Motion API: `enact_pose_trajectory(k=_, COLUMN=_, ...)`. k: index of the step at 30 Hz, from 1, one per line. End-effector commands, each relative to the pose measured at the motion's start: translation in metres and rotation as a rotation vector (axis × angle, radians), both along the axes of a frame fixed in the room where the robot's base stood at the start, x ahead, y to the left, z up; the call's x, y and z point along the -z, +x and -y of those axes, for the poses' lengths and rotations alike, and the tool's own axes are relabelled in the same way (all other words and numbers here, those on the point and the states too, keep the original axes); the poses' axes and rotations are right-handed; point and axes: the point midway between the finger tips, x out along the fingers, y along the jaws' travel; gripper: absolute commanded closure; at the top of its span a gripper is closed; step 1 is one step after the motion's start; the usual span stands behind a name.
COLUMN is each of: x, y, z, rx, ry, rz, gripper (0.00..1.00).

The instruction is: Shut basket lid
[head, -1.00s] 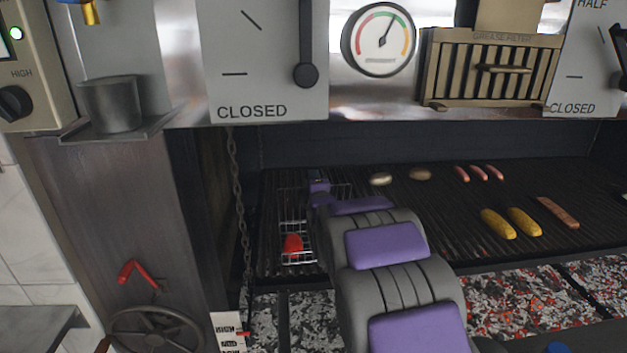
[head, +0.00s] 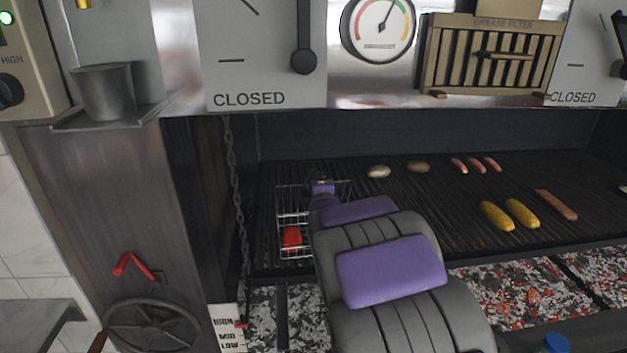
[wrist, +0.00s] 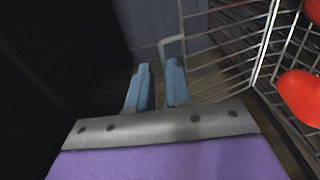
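The wire basket (head: 279,215) stands on the left part of the grill grate, with a red item (head: 291,238) inside; the wrist view shows its wire wall (wrist: 262,50) and red, rounded items (wrist: 301,95) at the right. Which wires belong to the lid I cannot tell. My gripper shows in the wrist view (wrist: 158,72) with two blue fingers a small gap apart, beside a bent wire (wrist: 170,42) of the basket. I see nothing held between the fingers. In the head view my arm hides the gripper's tips and the basket's right side.
Mushrooms (head: 378,171), sausages (head: 475,165), corn cobs (head: 508,215) and a longer sausage (head: 556,204) lie on the grate to the right. A chain (head: 237,190) hangs left of the basket. Hot coals (head: 520,295) lie below the front edge. The metal hood front (head: 370,95) is above.

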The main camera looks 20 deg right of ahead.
Motion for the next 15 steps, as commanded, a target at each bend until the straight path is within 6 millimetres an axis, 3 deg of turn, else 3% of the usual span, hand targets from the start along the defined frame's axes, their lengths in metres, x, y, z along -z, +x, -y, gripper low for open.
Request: enact_pose_trajectory(k=15, x=-0.005, y=-0.032, z=-0.008, rx=0.0, ry=-0.002, rz=0.004, gripper=0.83)
